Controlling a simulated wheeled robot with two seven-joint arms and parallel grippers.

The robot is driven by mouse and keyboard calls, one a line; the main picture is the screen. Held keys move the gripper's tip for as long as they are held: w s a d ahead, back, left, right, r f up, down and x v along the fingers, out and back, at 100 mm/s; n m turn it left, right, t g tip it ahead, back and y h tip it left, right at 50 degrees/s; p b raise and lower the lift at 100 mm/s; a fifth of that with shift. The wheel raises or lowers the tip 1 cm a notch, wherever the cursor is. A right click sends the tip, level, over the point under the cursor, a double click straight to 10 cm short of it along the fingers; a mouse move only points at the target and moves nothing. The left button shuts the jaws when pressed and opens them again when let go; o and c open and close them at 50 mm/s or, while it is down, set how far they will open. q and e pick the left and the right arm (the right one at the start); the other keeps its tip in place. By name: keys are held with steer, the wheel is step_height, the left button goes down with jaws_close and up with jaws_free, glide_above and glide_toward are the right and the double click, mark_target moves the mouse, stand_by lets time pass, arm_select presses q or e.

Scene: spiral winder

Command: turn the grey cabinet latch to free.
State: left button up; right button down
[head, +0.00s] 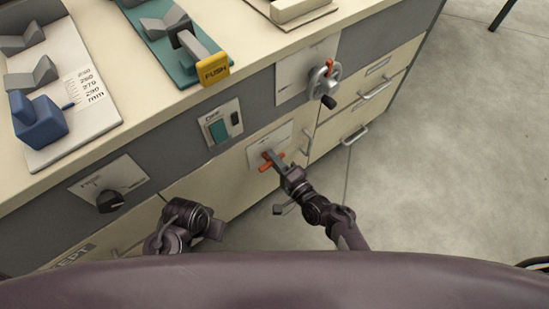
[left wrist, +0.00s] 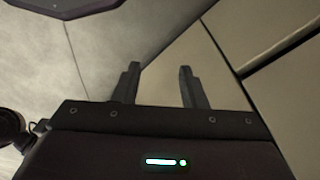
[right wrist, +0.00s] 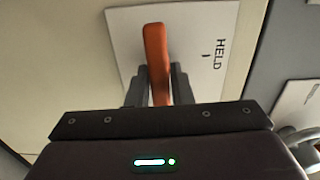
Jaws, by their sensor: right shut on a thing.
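The latch is an orange bar handle (head: 265,167) on a pale plate (head: 256,148) on the cabinet's front. In the right wrist view the orange handle (right wrist: 156,50) stands between my right gripper's fingers (right wrist: 157,85), and the plate (right wrist: 205,30) reads HELD with a small mark beside it. My right gripper (head: 272,160) is shut on the handle and covers its middle in the head view. My left gripper (head: 218,230) is low in front of the cabinet, away from the latch. In the left wrist view its fingers (left wrist: 158,85) are apart with nothing between them.
A handwheel (head: 323,82) sits on the front up and right of the latch. A switch panel (head: 220,127) and a black knob (head: 110,201) are to the left. Drawer handles (head: 355,135) stick out at right. Open floor (head: 460,150) lies to the right.

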arm_select(q)
steer(key=shift+f, duration=0.2)
stand_by(0.4)
arm_select(e)
steer(key=c, duration=1.4)
jaws_free()
steer(key=shift+o, duration=0.2)
